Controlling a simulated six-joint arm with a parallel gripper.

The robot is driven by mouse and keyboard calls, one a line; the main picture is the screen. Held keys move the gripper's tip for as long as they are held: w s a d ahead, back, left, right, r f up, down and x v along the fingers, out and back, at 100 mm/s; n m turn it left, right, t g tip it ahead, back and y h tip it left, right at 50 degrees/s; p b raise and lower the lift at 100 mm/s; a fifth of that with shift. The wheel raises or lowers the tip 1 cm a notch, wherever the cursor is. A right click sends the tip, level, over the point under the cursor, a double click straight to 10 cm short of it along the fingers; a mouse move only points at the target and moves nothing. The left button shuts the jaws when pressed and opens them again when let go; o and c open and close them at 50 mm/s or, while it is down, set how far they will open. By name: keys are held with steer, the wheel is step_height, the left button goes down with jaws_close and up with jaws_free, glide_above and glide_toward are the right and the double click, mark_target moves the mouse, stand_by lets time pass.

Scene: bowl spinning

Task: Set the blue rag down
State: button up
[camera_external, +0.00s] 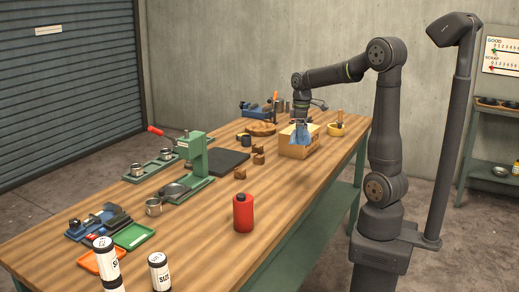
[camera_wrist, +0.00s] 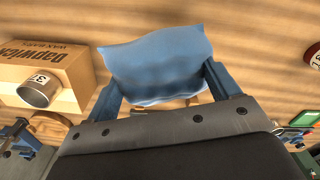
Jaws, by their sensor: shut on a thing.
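The blue rag (camera_wrist: 157,62) is between the two fingers of my gripper (camera_wrist: 163,88) in the wrist view, a slightly creased cloth spreading past the fingertips. In the external view my gripper (camera_external: 301,119) points down at the far part of the bench, and the rag (camera_external: 299,136) hangs below it, overlapping the cardboard box (camera_external: 298,151) in the picture. In the wrist view the box (camera_wrist: 62,58) lies just left of the rag, with wooden bench top around the rag. Whether the rag touches the box or bench cannot be told.
A metal tin (camera_wrist: 38,91) is by the box. A green press (camera_external: 195,160) and a red bottle (camera_external: 243,212) stand nearer. Bare wood lies around the bottle.

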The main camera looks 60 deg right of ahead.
steer(key=s+d+m, duration=0.4)
steer(key=s+d, duration=0.5)
steer(key=s, duration=0.2)
glide_above(304, 175)
step_height(304, 175, down, 12)
steer(key=shift+d+f, duration=0.1)
steer(key=shift+f, duration=0.1)
steer(key=shift+w+f, duration=0.1)
steer(key=shift+f, duration=1.9)
steer(key=shift+f, duration=0.2)
steer(key=o, duration=0.9)
step_height(304, 175, up, 12)
steer(key=shift+r, duration=0.25)
steer(key=shift+f, duration=0.15)
